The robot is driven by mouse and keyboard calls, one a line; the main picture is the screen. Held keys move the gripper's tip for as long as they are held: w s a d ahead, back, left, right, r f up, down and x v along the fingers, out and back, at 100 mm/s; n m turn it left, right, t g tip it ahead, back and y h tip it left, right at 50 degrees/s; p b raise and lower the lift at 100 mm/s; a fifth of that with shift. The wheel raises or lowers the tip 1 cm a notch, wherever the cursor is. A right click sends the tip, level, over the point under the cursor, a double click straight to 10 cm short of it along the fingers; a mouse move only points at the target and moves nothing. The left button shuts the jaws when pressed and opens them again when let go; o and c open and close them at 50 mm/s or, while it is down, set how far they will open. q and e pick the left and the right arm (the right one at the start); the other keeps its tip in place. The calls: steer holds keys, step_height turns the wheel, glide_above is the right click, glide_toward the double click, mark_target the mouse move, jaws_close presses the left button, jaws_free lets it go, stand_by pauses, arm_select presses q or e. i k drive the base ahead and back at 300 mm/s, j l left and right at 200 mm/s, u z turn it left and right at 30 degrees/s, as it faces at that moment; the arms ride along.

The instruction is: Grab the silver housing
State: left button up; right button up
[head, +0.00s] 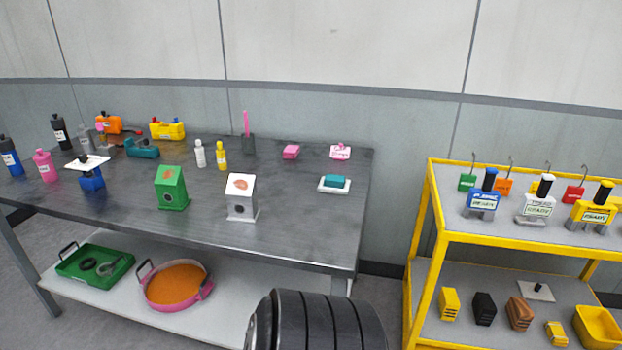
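The silver housing (241,198) stands upright on the dark metal table (290,222), near its front edge. It is house-shaped, with a sloped top bearing a reddish mark and a dark round hole in its front. A green housing (172,188) of the same shape stands to its left, with a gap between them. Neither of my grippers is in view, and nothing touches the silver housing.
A teal block on a white dish (334,184) sits right of the silver housing. White (200,154) and yellow (221,156) bottles stand behind it. A yellow-framed rack (436,225) holds labelled items at right. The tabletop between the silver housing and the dish is clear.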

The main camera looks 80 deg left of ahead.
mark_target(242, 203)
steer(key=u, duration=3.2)
